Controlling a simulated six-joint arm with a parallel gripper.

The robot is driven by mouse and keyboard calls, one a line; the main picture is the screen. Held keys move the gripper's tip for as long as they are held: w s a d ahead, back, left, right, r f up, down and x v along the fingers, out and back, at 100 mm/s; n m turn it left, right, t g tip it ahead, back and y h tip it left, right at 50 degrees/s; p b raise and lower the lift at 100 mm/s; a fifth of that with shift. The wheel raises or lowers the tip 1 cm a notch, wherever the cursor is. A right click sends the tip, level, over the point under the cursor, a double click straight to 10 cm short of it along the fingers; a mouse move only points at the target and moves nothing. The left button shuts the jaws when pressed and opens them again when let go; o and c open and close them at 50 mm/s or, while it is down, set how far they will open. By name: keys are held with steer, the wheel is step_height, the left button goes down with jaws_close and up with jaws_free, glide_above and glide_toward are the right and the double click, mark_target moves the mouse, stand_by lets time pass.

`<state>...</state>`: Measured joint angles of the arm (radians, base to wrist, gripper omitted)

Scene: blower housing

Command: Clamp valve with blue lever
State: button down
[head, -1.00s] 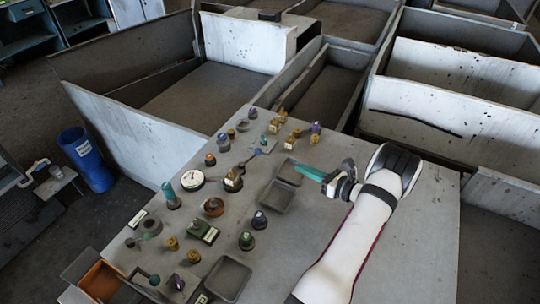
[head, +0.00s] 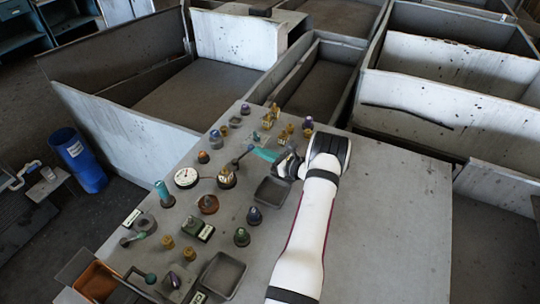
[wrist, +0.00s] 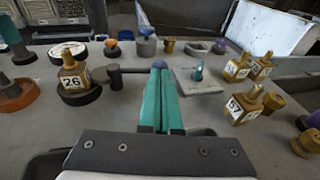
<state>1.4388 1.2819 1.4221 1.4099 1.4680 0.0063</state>
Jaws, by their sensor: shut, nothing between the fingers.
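The valve with the blue lever (wrist: 115,76) stands on the table, a dark upright post with a thin rod running right to a blue-grey ball knob (wrist: 160,64). In the head view the rod (head: 242,156) shows just left of my fingertips, and the knob is hard to make out there. My gripper (head: 255,153) has teal fingers, shut and empty. In the wrist view my fingertips (wrist: 160,76) are right at the knob and overlap it in the picture; I cannot tell whether they touch.
A brass block marked 26 (wrist: 72,76) stands left of the post. A plate with a teal peg (wrist: 197,80) lies right of the knob, with several numbered brass pieces (wrist: 243,105) further right. An empty dark tray (head: 272,202) is below my gripper in the head view. The table's right side is clear.

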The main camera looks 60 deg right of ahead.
steer(key=shift+w, duration=0.15)
steer(key=shift+w+d, duration=0.85)
steer(key=shift+w, duration=0.1)
steer(key=shift+s, duration=0.1)
